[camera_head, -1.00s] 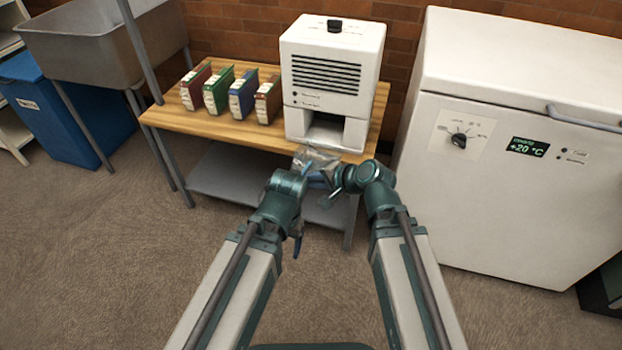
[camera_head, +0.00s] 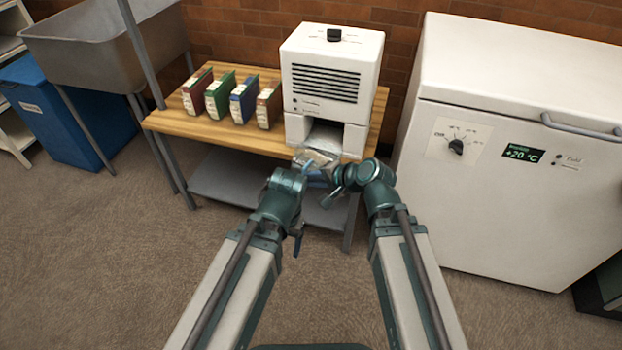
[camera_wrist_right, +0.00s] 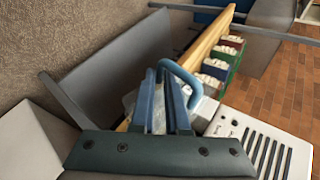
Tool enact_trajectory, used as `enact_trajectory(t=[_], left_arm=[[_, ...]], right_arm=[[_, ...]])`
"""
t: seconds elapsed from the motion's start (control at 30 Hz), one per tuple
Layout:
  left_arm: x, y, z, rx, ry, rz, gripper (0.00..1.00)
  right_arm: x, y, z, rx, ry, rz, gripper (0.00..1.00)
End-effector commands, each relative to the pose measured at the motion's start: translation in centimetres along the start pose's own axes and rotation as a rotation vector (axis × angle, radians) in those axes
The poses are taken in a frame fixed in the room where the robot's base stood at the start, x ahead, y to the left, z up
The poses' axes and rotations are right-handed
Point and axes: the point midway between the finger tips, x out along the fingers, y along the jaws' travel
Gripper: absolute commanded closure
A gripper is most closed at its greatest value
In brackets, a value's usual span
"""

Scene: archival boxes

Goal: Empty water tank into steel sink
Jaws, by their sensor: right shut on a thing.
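The water tank (camera_head: 318,160) is a clear container with a blue handle (camera_wrist_right: 184,80). It is just in front of the white dehumidifier's open lower bay (camera_head: 325,135), at the bench's front edge. My right gripper (camera_wrist_right: 163,92) is shut on the tank by its handle; in the head view it is partly hidden by its own wrist. My left gripper (camera_head: 297,243) hangs below its wrist, left of the tank and apart from it; its fingers are too small to read. The steel sink (camera_head: 85,45) stands at the far left on legs.
The dehumidifier (camera_head: 330,75) stands on a wooden bench (camera_head: 225,135) beside several coloured archival boxes (camera_head: 242,98). A grey post (camera_head: 140,50) rises between bench and sink. A white chest freezer (camera_head: 500,180) blocks the right. A blue bin (camera_head: 60,120) is below the sink. Carpet in front is open.

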Motion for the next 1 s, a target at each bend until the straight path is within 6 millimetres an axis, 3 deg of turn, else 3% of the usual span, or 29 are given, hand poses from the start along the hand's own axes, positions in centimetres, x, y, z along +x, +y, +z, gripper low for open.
enact_trajectory(t=[0.5, 1.0], left_arm=[[-2.2, -0.2, 0.1, 0.000, 0.000, 0.000, 0.20], [-2.6, -0.3, 0.1, 0.000, 0.000, 0.000, 0.20]], right_arm=[[-1.3, -1.8, 0.0, 0.000, 0.001, -0.001, 1.00], [-1.6, -2.1, 0.0, 0.000, 0.001, -0.002, 1.00]])
